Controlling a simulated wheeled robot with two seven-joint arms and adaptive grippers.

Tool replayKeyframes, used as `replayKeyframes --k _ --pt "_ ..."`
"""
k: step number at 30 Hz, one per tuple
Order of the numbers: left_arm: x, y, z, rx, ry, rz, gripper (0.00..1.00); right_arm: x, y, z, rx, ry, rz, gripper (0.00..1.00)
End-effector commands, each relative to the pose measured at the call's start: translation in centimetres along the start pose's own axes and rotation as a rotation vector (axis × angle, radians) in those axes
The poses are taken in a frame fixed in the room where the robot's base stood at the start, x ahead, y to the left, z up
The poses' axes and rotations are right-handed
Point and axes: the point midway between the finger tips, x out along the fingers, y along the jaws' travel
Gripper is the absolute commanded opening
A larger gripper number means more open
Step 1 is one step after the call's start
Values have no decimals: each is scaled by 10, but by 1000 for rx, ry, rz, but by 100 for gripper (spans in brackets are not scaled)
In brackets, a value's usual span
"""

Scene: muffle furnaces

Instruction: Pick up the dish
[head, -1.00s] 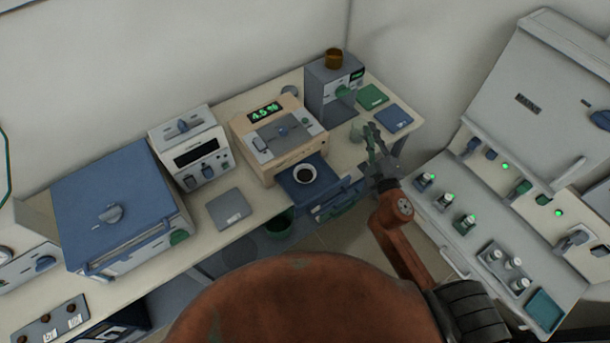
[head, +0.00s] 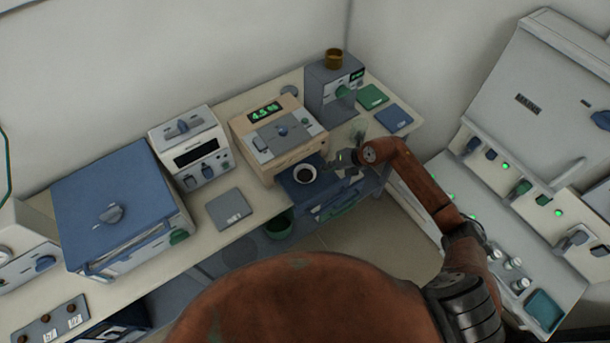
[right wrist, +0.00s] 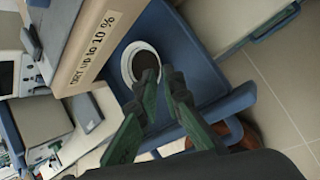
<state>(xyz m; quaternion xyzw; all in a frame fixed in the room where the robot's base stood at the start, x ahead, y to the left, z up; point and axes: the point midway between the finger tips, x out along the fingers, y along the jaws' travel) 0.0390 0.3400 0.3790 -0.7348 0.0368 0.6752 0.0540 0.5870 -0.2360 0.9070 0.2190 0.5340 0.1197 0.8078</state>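The dish is a small round white one with dark contents (head: 305,174). It sits on a blue tray (head: 292,190) at the front of the beige analyser. In the right wrist view the dish (right wrist: 131,58) lies just beyond my fingertips, its lower right edge partly hidden by one finger. My right gripper (head: 338,160) is at the right side of the dish, and nothing is held. In the right wrist view its green fingers (right wrist: 160,76) are apart, with a narrow gap between the tips. I cannot tell whether a finger touches the dish. My left gripper is not in view.
The beige analyser (head: 283,133) with a green "4.5 %" display stands right behind the tray. A grey device (head: 331,92) with a brown cup on top is behind my right gripper. A green bin (head: 280,225) is below the bench edge. Floor is open in front.

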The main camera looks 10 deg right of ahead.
Motion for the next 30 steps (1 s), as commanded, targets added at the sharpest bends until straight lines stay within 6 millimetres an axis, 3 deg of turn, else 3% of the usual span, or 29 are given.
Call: replayKeyframes --k 14,22,26,30 --pt "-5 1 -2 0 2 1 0 58 3 -4 1 0 4 8" --pt "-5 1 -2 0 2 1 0 60 3 -4 -1 -1 3 8" --pt "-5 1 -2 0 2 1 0 60 3 -4 -1 -1 4 0" --pt "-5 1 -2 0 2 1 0 60 3 -4 0 -1 3 0"
